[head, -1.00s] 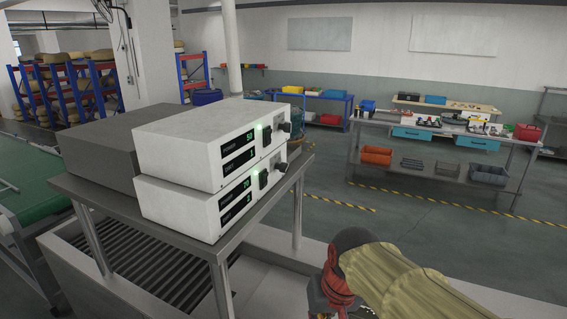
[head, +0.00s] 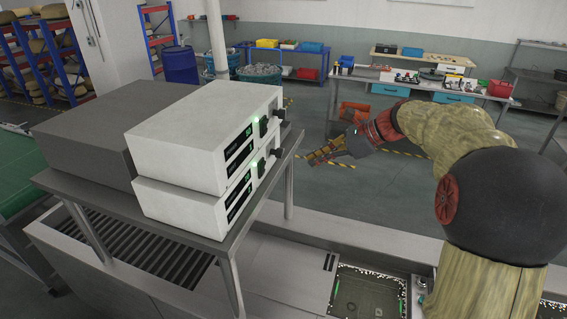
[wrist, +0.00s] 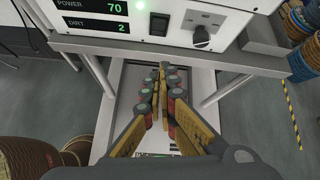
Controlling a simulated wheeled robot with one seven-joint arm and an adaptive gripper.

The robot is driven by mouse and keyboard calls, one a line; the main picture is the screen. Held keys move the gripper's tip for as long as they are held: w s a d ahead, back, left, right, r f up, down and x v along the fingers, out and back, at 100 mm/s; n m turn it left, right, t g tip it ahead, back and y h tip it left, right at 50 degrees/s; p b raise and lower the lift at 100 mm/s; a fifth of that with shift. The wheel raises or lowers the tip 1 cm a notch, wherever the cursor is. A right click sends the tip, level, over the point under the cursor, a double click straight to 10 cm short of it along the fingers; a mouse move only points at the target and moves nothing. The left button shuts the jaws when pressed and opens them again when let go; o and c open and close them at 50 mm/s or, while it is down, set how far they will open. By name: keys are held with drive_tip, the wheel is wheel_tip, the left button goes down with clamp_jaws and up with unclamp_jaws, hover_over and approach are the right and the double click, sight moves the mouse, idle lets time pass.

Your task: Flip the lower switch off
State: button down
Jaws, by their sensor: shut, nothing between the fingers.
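Two white control boxes are stacked on a metal stand. The lower box (head: 185,208) has a dark switch (head: 261,167), a black knob (head: 276,153) and a lit green light. In the wrist view the lower box's panel reads POWER 70 and DIRT 2, with a black rocker switch (wrist: 158,25) beside a knob (wrist: 202,38). The upper box (head: 190,140) has its own switch (head: 263,127) and a lit green light. My gripper (head: 312,158) is shut and empty, in front of the panel and apart from it. Its fingertips (wrist: 162,68) show below the switch in the wrist view.
The metal stand's edge (head: 232,245) runs below the boxes. A dark grey box (head: 75,150) stands behind them. A tank opening (head: 370,290) lies below my arm. Workbenches and a blue barrel (head: 181,65) are farther back. The space between gripper and panel is clear.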

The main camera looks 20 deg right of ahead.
drive_tip(key=shift+s+a+r+m, duration=0.15)
drive_tip(key=shift+a+m, duration=0.15)
drive_tip(key=shift+m, duration=0.6)
drive_tip(key=p, duration=0.2)
approach(263, 168)
drive_tip(key=w+a+f, duration=0.2)
drive_tip(key=w+f, duration=0.1)
drive_tip(key=f, duration=0.3)
drive_tip(key=shift+w, duration=0.2)
drive_tip(key=shift+a, duration=0.1)
